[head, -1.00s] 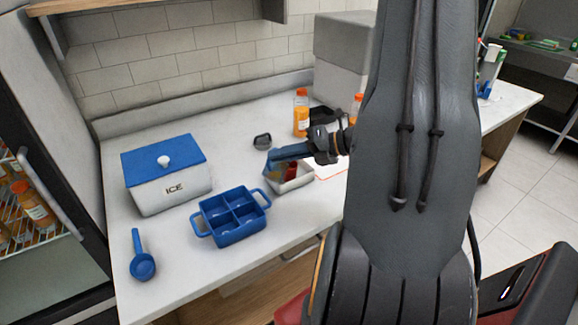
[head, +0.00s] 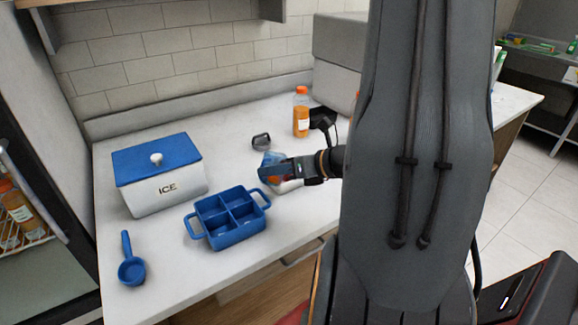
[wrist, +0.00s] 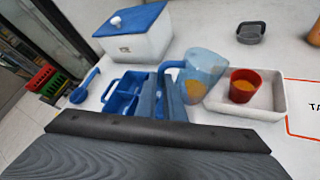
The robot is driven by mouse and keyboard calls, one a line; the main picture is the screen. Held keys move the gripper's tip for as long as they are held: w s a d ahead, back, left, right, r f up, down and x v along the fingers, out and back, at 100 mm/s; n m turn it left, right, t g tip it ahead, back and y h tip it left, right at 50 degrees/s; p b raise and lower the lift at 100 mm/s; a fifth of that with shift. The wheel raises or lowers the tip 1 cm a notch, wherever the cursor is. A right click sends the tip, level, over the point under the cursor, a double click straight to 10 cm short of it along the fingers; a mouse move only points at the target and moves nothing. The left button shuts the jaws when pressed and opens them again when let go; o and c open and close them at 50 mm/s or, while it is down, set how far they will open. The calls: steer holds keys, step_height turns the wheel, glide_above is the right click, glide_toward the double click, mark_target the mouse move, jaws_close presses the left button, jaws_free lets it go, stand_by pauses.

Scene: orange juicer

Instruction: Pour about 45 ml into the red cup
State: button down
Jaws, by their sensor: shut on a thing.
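My gripper (wrist: 164,98) is shut on the handle of a clear blue jug (wrist: 205,72), which holds some orange juice. In the head view my gripper (head: 284,171) hides most of the jug. The red cup (wrist: 234,93) stands in a white tray (wrist: 268,113), just right of the jug in the wrist view, with orange liquid inside. The jug is beside the cup and over the tray's left end. No stream shows between them. In the head view the cup is largely hidden behind my gripper, and I cannot tell the jug's exact tilt.
A blue divided caddy (head: 231,236) stands close left of the tray. A white ICE box (head: 168,192) with a blue lid and a blue scoop (head: 132,270) are farther left. A juice bottle (head: 301,115) and a small dark container (head: 261,141) stand behind.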

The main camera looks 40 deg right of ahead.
steer(key=p, duration=0.2)
steer(key=shift+s+a+r+p, duration=0.1)
steer(key=shift+a+r+p, duration=0.15)
steer(key=shift+p, duration=0.05)
steer(key=shift+p, duration=0.4)
steer(key=shift+s+a+f+p, duration=0.1)
steer(key=shift+p, duration=0.25)
steer(key=a+n+h+p, duration=0.1)
steer(key=p, duration=0.1)
steer(key=s+a+f+n+t+p, duration=0.1)
steer(key=p, duration=0.2)
steer(key=a+f+n+h+p, duration=0.1)
steer(key=p, duration=0.1)
steer(key=shift+s+a+f+n+t+h+p, duration=0.15)
steer(key=shift+s+a+n+t+h+p, duration=0.15)
steer(key=shift+s+a, duration=0.1)
steer(key=shift+s, duration=0.1)
